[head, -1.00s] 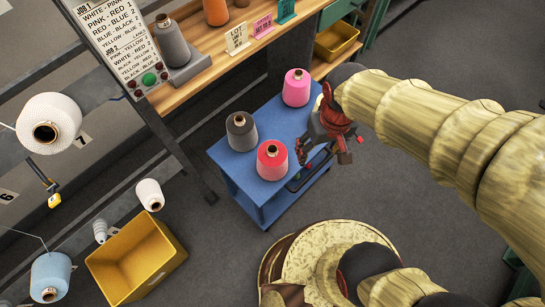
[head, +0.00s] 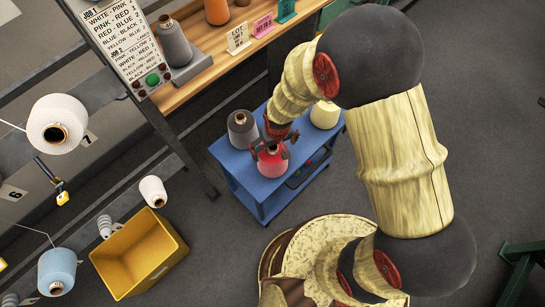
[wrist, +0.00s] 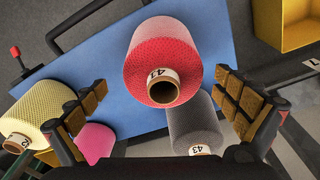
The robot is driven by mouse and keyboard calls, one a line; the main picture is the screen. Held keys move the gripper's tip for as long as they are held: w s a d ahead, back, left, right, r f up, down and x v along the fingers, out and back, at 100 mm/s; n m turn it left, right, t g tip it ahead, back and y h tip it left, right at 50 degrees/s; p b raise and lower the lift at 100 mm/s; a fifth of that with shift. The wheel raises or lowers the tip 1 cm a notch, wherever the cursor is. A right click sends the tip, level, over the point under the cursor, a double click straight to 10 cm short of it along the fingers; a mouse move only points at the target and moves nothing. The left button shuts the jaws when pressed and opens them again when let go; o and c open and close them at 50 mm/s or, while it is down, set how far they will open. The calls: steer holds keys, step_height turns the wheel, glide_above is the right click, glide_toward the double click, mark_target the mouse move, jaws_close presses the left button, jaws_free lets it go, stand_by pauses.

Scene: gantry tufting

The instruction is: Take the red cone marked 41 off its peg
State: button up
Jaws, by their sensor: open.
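The red cone (head: 272,165) stands on the blue cart (head: 236,170), partly hidden by my gripper (head: 272,142), which is just above it. In the wrist view the red cone (wrist: 163,50) is in the upper middle, its open tube end facing the camera. My gripper (wrist: 161,92) is open and empty, with one finger on each side of the cone's lower end in that view. No peg shows under the cone.
A grey cone (wrist: 194,122), a pink cone (wrist: 95,143) and a cream cone (wrist: 30,118) stand close by on the cart. The cream cone also shows in the head view (head: 324,115). A yellow bin (head: 140,255) is at lower left.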

steer(key=f, duration=0.1)
steer(key=f+b, duration=0.1)
steer(key=f, duration=0.3)
steer(key=shift+w+a+f, duration=0.25)
steer(key=shift+w+a, duration=0.15)
steer(key=c, duration=0.3)
steer(key=c, duration=1.6)
